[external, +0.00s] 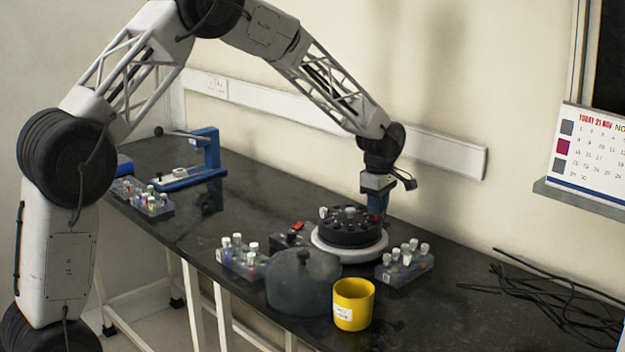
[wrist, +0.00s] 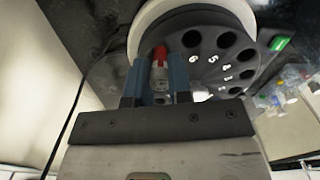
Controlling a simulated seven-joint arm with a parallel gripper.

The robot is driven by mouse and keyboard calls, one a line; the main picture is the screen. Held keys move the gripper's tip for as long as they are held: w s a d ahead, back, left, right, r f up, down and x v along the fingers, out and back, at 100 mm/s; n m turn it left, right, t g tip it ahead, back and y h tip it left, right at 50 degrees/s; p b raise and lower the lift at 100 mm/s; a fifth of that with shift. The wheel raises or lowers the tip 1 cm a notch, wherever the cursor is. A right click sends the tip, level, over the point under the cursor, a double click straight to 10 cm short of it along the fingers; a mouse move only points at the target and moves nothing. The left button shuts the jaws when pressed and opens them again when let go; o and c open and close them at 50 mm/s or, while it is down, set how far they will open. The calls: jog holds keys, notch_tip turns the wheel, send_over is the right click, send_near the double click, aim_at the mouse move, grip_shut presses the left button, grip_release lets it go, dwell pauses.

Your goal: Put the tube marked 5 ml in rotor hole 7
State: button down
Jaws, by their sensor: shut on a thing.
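My gripper (wrist: 160,85) has blue fingers shut on a red-capped tube (wrist: 160,66) with a pale body; its marking is too small to read. In the external view my gripper (external: 376,208) is over the right part of the black rotor (external: 348,234). The rotor also shows in the wrist view (wrist: 212,55), with several dark open holes and small white numbers. The held tube is at the rotor's edge in the wrist view; I cannot tell whether its lower end is in a hole. Hole 7 cannot be made out clearly.
Tube racks stand left (external: 243,262) and right (external: 405,264) of the rotor, with another (external: 150,200) farther left. A dark lid (external: 303,285) and a yellow cup (external: 353,305) stand in front. A blue stand (external: 205,160) is at the back left; black cables (external: 550,300) lie right.

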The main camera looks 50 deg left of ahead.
jog(key=shift+f, duration=0.65)
jog(key=c, duration=0.6)
grip_release()
jog(key=shift+c, duration=0.2)
jog(key=shift+r, duration=0.15)
jog(key=shift+r, duration=2.85)
